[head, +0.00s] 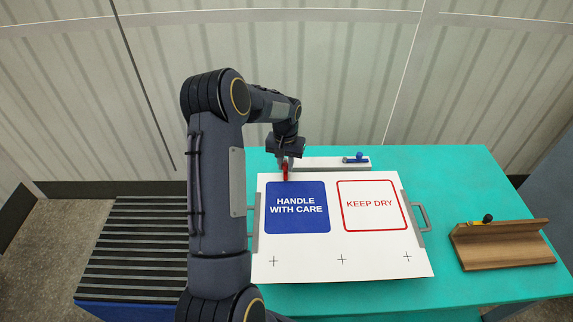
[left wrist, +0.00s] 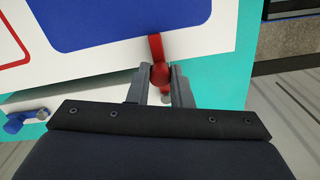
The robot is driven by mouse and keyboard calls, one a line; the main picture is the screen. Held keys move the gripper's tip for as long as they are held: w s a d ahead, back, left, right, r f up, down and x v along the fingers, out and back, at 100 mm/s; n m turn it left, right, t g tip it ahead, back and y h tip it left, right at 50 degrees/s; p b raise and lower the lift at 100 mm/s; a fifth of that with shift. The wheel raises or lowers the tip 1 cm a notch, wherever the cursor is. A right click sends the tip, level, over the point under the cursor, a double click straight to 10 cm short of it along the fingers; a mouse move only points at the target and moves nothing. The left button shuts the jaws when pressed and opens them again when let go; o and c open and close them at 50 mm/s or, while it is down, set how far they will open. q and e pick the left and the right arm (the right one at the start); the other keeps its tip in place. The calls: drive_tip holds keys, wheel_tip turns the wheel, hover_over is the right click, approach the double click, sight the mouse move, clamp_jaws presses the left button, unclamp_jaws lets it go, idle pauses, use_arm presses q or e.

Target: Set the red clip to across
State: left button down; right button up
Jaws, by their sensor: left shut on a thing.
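The red clip (head: 285,173) is at the back edge of the white sheet (head: 345,262), left end of the pale clip bar (head: 325,164). In the left wrist view the red clip (left wrist: 155,46) has a round knob, and its arm reaches from the bar over the sheet's edge toward the blue label. My left gripper (head: 286,164) is over the clip from behind. In the left wrist view its fingers (left wrist: 161,76) are shut on the red knob, one on each side. The clip's base is partly hidden by the fingers. My right gripper is not in view.
A blue clip (head: 356,158) lies along the bar's right end. The sheet bears a blue label (head: 297,208) and a red-framed label (head: 372,206). Grey handles (head: 421,218) flank it. A wooden stand (head: 500,245) holds a small dark-handled tool. The turquoise table (head: 455,180) is clear at back right.

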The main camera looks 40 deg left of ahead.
sight(285, 164)
use_arm(q)
drive_tip(key=c, duration=1.3)
unclamp_jaws()
wheel_tip(285, 164, up, 7)
drive_tip(key=shift+f+b, duration=0.15)
drive_tip(key=shift+b, duration=0.55)
drive_tip(key=shift+r, duration=0.6)
